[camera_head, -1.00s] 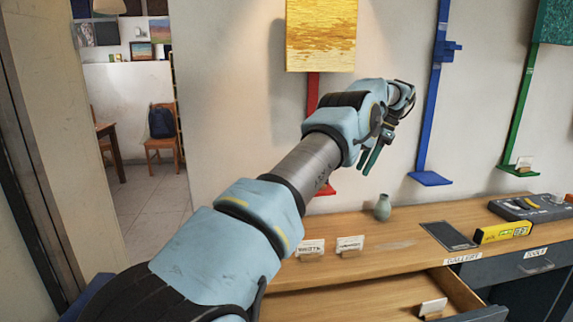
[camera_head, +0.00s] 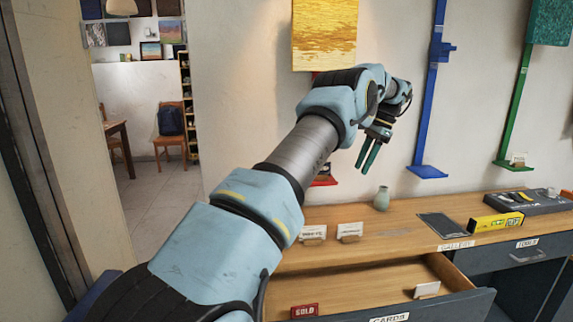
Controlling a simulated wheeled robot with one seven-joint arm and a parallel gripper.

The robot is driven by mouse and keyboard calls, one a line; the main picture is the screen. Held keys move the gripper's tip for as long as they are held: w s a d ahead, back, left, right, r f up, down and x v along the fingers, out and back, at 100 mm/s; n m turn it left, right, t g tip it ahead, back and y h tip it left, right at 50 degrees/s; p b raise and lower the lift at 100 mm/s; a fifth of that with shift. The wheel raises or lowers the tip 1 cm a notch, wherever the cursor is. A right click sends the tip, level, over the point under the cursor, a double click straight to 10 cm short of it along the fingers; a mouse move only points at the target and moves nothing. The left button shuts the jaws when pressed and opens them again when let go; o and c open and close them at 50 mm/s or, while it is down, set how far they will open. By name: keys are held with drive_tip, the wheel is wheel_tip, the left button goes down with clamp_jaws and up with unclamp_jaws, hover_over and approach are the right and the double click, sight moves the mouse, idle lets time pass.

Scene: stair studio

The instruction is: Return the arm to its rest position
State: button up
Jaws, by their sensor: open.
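My light-blue arm reaches up and to the right across the head view. My gripper (camera_head: 369,158) hangs at its end with dark green fingers pointing down. It is open and nothing shows between the fingers. It is in front of the wall and appears above the wooden desk top (camera_head: 400,228), apart from it.
An open drawer (camera_head: 360,288) below holds a red card (camera_head: 304,311) and a white card (camera_head: 427,289). On the desk are two card holders (camera_head: 350,231), a green vase (camera_head: 382,198), a dark tablet (camera_head: 445,226) and a yellow box (camera_head: 496,221). Blue (camera_head: 428,120) and green (camera_head: 516,110) brackets line the wall.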

drive_tip(key=s+a+n+h, duration=0.2)
drive_tip(key=s+a+n, duration=0.15)
drive_tip(key=a, duration=0.65)
drive_tip(key=s+a+f+n+t+h, duration=0.1)
drive_tip(key=s+a+n, duration=0.4)
drive_tip(key=s+a, duration=0.5)
drive_tip(key=s+a+f+n+t+h, duration=0.1)
drive_tip(key=s+a+f+n, duration=0.3)
drive_tip(key=s+a, duration=0.6)
drive_tip(key=s+n, duration=0.2)
drive_tip(key=s, duration=0.3)
drive_tip(key=shift+s, duration=0.3)
drive_tip(key=shift+c, duration=0.3)
